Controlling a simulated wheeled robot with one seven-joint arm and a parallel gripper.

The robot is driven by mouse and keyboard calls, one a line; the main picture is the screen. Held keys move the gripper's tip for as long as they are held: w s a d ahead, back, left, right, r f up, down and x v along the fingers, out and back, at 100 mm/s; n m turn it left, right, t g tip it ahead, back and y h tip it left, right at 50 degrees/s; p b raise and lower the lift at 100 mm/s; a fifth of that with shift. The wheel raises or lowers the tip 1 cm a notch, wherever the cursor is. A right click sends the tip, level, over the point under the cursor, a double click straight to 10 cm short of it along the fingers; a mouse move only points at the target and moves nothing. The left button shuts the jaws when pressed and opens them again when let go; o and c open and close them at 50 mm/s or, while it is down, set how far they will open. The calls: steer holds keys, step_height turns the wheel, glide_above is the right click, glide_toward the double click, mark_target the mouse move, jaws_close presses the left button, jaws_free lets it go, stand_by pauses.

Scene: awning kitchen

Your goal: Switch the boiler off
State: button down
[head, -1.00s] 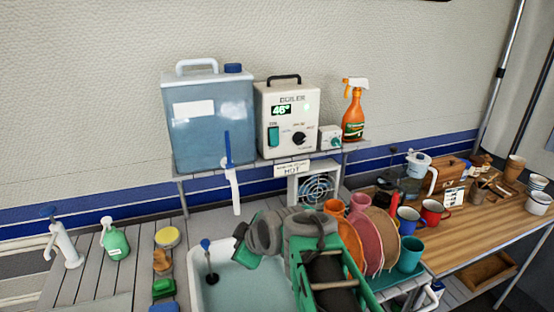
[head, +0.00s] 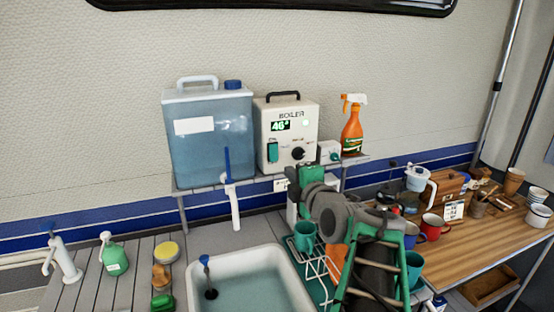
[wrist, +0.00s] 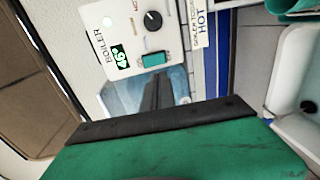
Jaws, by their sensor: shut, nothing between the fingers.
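The boiler (head: 270,110) is a cream box with a black handle on the shelf. Its green display (head: 280,126) reads about 46°, and a pale light glows beside it. A teal rocker switch (head: 272,151) sits low on its front, left of a black knob (head: 298,153). In the wrist view, the switch (wrist: 155,59) and knob (wrist: 153,20) show unobstructed. My gripper (head: 312,174) is below and in front of the boiler's right side, apart from the switch. Its dark fingers (wrist: 157,92) look shut and empty, partly hidden by the hand.
A blue water container (head: 210,140) stands left of the boiler. A small white box (head: 329,152) and an orange spray bottle (head: 352,130) stand right. Below are a sink (head: 250,262) and dish rack (head: 318,268). A wooden counter (head: 465,240) with mugs is at the right.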

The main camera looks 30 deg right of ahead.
steer(key=p+x, duration=0.3)
steer(key=x, duration=0.7)
steer(key=shift+w+d+p, duration=0.15)
steer(key=shift+w+p, duration=0.15)
steer(key=shift+w, duration=0.05)
steer(key=shift+w+f, duration=0.1)
steer(key=shift+f, duration=0.05)
steer(key=f+b, duration=0.1)
steer(key=b, duration=0.2)
steer(key=shift+w+f+b, duration=0.1)
steer(key=shift+w+b, duration=0.05)
steer(key=shift+b, duration=0.25)
steer(key=shift+r, duration=0.55)
steer(key=shift+s+f+b, duration=0.25)
steer(key=shift+f+b, duration=0.15)
steer(key=shift+b, duration=0.35)
steer(key=b, duration=0.4)
glide_toward(274, 157)
step_height(274, 157, down, 3)
steer(key=s, duration=0.2)
steer(key=v, duration=0.1)
steer(key=b+v, duration=0.1)
steer(key=v, duration=0.3)
steer(key=shift+w+a+f+b, duration=0.1)
steer(key=shift+a+f+b, duration=0.2)
steer(key=shift+a+f, duration=0.1)
